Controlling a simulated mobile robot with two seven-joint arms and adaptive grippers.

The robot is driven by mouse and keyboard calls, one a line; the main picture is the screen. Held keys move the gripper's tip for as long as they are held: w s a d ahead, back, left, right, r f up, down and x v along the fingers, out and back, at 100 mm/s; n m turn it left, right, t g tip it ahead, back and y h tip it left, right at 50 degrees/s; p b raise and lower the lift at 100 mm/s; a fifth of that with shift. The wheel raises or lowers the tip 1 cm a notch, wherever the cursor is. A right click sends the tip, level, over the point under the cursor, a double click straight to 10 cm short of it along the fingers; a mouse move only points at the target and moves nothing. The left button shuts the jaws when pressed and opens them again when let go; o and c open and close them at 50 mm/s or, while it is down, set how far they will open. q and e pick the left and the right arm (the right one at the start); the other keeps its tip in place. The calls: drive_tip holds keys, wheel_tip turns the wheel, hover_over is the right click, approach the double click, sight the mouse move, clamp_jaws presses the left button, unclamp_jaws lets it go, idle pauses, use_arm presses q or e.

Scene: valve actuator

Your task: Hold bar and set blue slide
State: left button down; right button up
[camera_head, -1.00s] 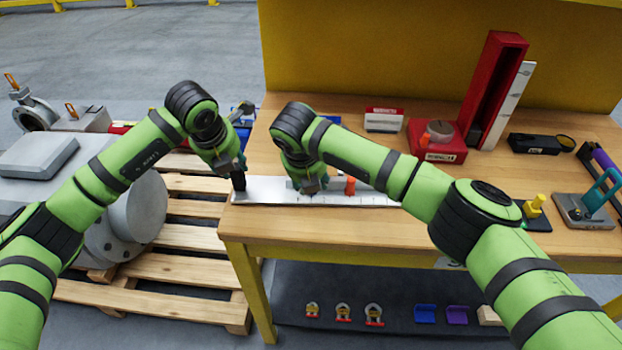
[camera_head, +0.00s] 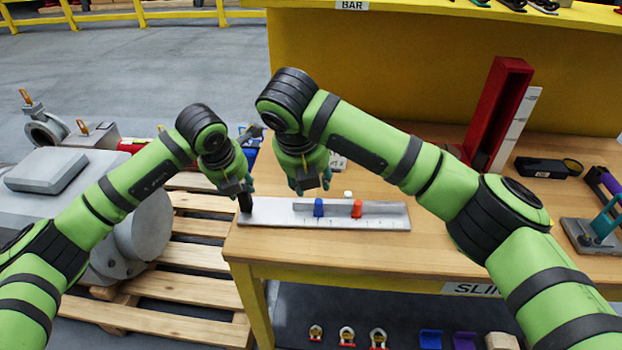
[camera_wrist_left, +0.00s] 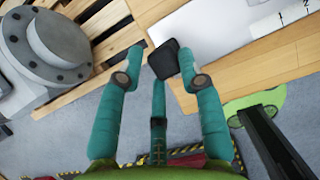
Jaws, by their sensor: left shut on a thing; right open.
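The bar is a white scaled plate (camera_head: 270,217) with a grey rail, lying along the table's front left edge. A blue slide (camera_head: 318,207) sits on the rail near its middle, with an orange slide (camera_head: 356,209) to its right. My left gripper (camera_head: 243,190) is shut on the black block (camera_head: 245,204) at the bar's left end. In the left wrist view the teal fingers (camera_wrist_left: 165,72) close around that black block (camera_wrist_left: 164,58). My right gripper (camera_head: 310,184) is open and empty, just above and behind the blue slide, apart from it.
A small white piece (camera_head: 348,194) stands behind the rail. A red upright holder (camera_head: 500,110), a black case (camera_head: 547,167) and a teal-handled tool (camera_head: 598,225) are at the table's right. A wooden pallet (camera_head: 195,265) lies left. The table right of the bar is clear.

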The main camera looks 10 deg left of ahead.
use_arm(q)
drive_tip(key=shift+r, duration=0.1)
drive_tip(key=c, duration=0.7)
unclamp_jaws()
